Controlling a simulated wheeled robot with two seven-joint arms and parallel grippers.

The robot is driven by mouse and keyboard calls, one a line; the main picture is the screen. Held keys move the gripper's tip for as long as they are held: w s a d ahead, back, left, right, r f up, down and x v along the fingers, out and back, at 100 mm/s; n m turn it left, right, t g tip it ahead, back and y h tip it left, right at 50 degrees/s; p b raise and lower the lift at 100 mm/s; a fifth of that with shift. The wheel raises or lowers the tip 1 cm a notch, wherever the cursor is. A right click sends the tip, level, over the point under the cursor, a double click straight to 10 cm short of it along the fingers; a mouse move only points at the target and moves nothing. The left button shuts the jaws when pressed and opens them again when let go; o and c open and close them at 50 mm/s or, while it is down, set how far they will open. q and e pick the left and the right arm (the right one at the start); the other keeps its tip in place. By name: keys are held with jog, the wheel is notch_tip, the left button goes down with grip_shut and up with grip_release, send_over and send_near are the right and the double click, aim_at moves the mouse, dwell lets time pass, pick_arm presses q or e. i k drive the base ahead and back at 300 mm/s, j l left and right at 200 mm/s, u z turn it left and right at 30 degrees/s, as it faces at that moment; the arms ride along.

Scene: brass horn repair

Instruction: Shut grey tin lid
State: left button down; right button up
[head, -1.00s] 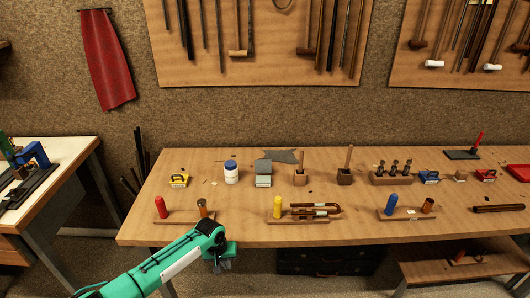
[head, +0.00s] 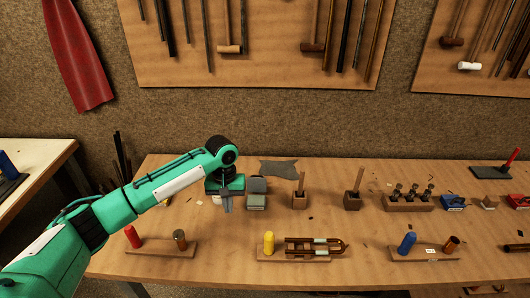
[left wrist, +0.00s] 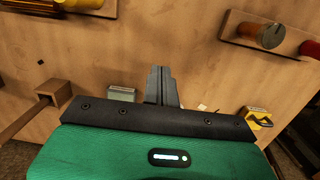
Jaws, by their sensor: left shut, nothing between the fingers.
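The grey tin (head: 256,202) stands on the bench in the middle left of the head view. Its lid (head: 257,184) is raised at the back of the body, so the tin looks open. In the left wrist view the tin (left wrist: 122,94) shows partly, just left of my fingers and cut off by the gripper housing. My left gripper (head: 226,206) is shut and empty, pointing down just left of the tin, with a small gap to it in the picture. Its closed fingers show in the left wrist view (left wrist: 160,78). My right gripper is in neither view.
A wooden block with a handle (head: 299,201) stands right of the tin. A rack with a yellow peg (head: 268,243) lies in front. A rack with a red peg (head: 133,237) lies front left. A yellow item (left wrist: 259,120) shows in the wrist view. Bare bench lies before the tin.

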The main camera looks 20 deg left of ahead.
aim_at(257, 183)
jog(key=i, duration=1)
